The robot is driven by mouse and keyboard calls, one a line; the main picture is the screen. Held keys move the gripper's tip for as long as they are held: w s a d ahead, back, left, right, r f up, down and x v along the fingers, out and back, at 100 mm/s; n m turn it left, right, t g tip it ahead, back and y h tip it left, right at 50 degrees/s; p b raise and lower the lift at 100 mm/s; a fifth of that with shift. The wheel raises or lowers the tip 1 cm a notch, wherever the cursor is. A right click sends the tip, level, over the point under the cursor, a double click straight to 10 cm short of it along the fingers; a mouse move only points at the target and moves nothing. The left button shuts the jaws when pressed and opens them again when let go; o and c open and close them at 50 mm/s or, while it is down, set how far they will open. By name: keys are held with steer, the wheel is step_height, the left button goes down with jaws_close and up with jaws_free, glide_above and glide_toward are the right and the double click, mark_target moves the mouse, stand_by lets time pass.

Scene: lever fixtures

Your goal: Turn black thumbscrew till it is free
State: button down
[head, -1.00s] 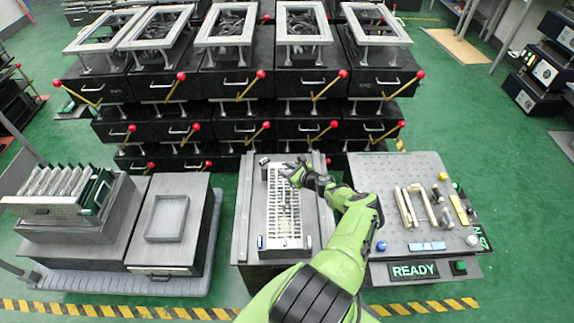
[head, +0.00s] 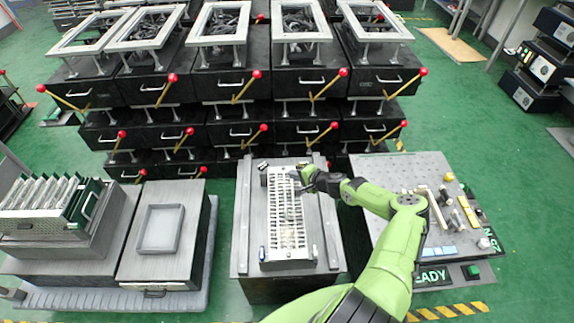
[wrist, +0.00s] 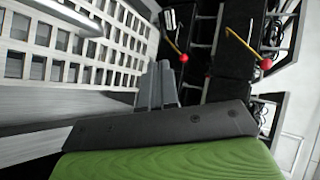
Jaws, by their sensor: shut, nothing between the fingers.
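The fixture (head: 244,225) with a white slotted grid (head: 286,215) stands in the middle of the head view. A small dark piece (head: 262,166) sits at its far left corner; it is too small to tell whether it is the black thumbscrew. My gripper (head: 304,172) is at the far right end of the grid, apart from that piece. In the wrist view my gripper's grey fingers (wrist: 157,88) are shut together and empty, beside the grid (wrist: 85,50). No thumbscrew can be made out in the wrist view.
Black boxes with red-knobbed levers (head: 235,90) stand behind the fixture. To the right is a perforated board (head: 385,175) with small parts, partly hidden by my arm. To the left are a rack of boards (head: 50,205) and a grey frame (head: 160,230).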

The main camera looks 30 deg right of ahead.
steer(key=b, duration=0.5)
glide_toward(267, 164)
steer(key=f, duration=0.1)
steer(key=w+f, duration=0.1)
steer(key=f, duration=0.1)
steer(key=shift+w+a+f, duration=0.2)
steer(key=shift+a+f, duration=0.1)
steer(key=shift+a, duration=0.05)
steer(key=w, duration=0.1)
steer(key=w+b, duration=0.1)
steer(key=shift+w+a, duration=0.35)
steer(key=shift+a, duration=0.05)
steer(key=shift+w+a+r+b, duration=0.15)
steer(key=shift+w+b, duration=0.2)
steer(key=shift+b, duration=0.1)
steer(key=shift+w+r, duration=0.15)
